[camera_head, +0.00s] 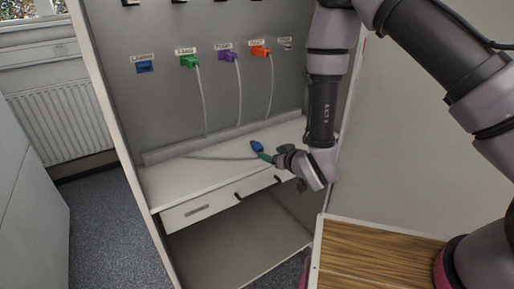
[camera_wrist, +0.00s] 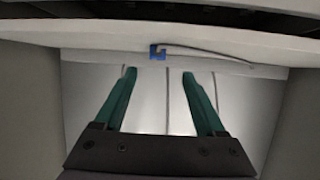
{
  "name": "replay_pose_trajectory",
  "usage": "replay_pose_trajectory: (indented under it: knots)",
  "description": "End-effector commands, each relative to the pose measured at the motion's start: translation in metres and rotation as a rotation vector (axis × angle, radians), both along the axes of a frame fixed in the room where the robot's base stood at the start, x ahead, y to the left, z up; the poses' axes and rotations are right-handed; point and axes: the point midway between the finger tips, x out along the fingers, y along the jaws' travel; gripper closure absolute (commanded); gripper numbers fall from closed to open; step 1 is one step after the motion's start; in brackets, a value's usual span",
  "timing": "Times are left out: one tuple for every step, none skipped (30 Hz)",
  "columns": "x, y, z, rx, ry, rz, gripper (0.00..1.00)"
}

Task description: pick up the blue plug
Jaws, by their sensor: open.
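The blue plug (camera_head: 257,146) lies on the white shelf (camera_head: 170,187) of the cabinet, with its grey cable trailing left across the shelf. In the wrist view the blue plug (camera_wrist: 157,52) shows ahead of the fingertips and roughly centred between them, its cable running off to the right. My gripper (camera_head: 264,156) is over the shelf, its green fingers pointing toward the plug. In the wrist view my gripper (camera_wrist: 159,74) is open, with nothing held between the two fingers. In the head view the fingers partly overlap one another near the plug, so the exact gap is unclear.
On the grey back panel are a blue socket (camera_head: 144,66) with no cable, and green (camera_head: 190,61), purple (camera_head: 228,56) and orange (camera_head: 261,51) plugs with hanging cables. A wood-topped surface (camera_head: 370,258) stands at the front right.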

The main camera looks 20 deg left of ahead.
Motion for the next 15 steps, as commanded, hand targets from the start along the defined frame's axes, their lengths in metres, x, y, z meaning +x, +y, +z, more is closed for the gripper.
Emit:
replay_pose_trajectory:
  knots:
    - [0.003,0.005,-0.004,0.001,-0.004,0.003,0.28]
    - [0.006,0.008,-0.005,0.002,-0.005,0.003,0.28]
    - [0.011,0.012,-0.008,0.001,-0.004,0.003,0.28]
    - [0.015,0.016,-0.009,0.002,-0.005,0.004,0.28]
    - [0.018,0.019,-0.011,0.002,-0.004,0.004,0.28]
    - [0.022,0.023,-0.014,0.001,-0.004,0.003,0.28]
    - [0.025,0.025,-0.015,0.001,-0.004,0.003,0.28]
    - [0.028,0.027,-0.016,0.001,-0.003,0.003,0.28]
    - [0.030,0.030,-0.018,0.001,-0.004,0.003,0.28]
    - [0.032,0.031,-0.018,0.001,-0.003,0.004,0.28]
    - [0.033,0.032,-0.019,0.001,-0.003,0.004,0.28]
    - [0.035,0.033,-0.020,0.001,-0.004,0.003,0.28]
    - [0.036,0.035,-0.020,0.001,-0.004,0.003,0.28]
    - [0.039,0.036,-0.021,0.001,-0.004,0.003,0.28]
    - [0.043,0.038,-0.022,0.000,-0.004,0.002,0.28]
